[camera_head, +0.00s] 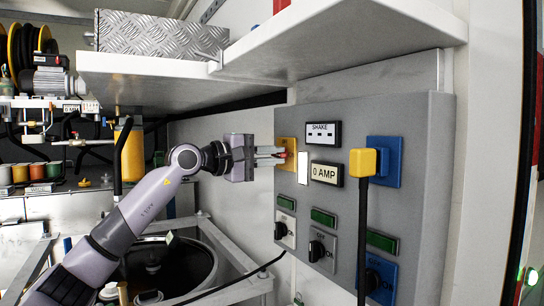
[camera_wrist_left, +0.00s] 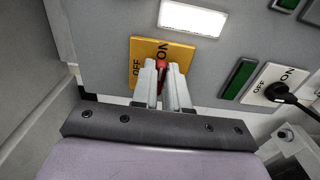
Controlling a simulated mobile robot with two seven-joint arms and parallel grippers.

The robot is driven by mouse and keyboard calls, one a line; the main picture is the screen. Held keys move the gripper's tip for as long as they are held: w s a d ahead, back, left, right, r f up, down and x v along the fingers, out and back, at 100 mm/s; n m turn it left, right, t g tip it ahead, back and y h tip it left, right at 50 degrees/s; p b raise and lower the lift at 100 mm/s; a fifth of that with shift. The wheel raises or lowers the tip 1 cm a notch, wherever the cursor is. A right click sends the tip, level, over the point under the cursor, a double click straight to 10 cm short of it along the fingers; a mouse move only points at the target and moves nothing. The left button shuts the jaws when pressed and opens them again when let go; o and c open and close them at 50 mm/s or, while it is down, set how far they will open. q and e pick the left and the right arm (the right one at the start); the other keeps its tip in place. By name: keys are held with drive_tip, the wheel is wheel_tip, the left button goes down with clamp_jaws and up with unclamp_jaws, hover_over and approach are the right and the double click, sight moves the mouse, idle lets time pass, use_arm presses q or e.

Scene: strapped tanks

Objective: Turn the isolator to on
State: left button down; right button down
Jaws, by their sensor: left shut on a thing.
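The isolator is a yellow plate (camera_head: 287,148) with a red handle (camera_head: 289,155) on the grey control panel (camera_head: 421,165). My left gripper (camera_head: 278,156) reaches it from the left, with its fingers closed on the red handle. In the left wrist view the yellow plate (camera_wrist_left: 146,48) carries the words OFF on its left and ON at its top. The red handle (camera_wrist_left: 162,66) shows between the fingertips (camera_wrist_left: 162,68), with its visible end just below the word ON. The fingers hide the rest of the handle. My right gripper is not in view.
The panel also carries a SHAKE display (camera_head: 323,134), a 0 AMP display (camera_head: 326,174), a yellow plug (camera_head: 364,162) with a hanging black cable and several rotary switches (camera_head: 322,249). A white shelf (camera_head: 330,48) overhangs my left gripper. A round tank (camera_head: 160,265) stands below.

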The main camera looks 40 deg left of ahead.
use_arm(q)
drive_tip(key=c, duration=1.1)
unclamp_jaws()
drive_tip(key=shift+c, duration=0.2)
drive_tip(key=b+v, duration=0.4)
drive_tip(key=v, duration=0.3)
drive_tip(key=shift+s, duration=0.1)
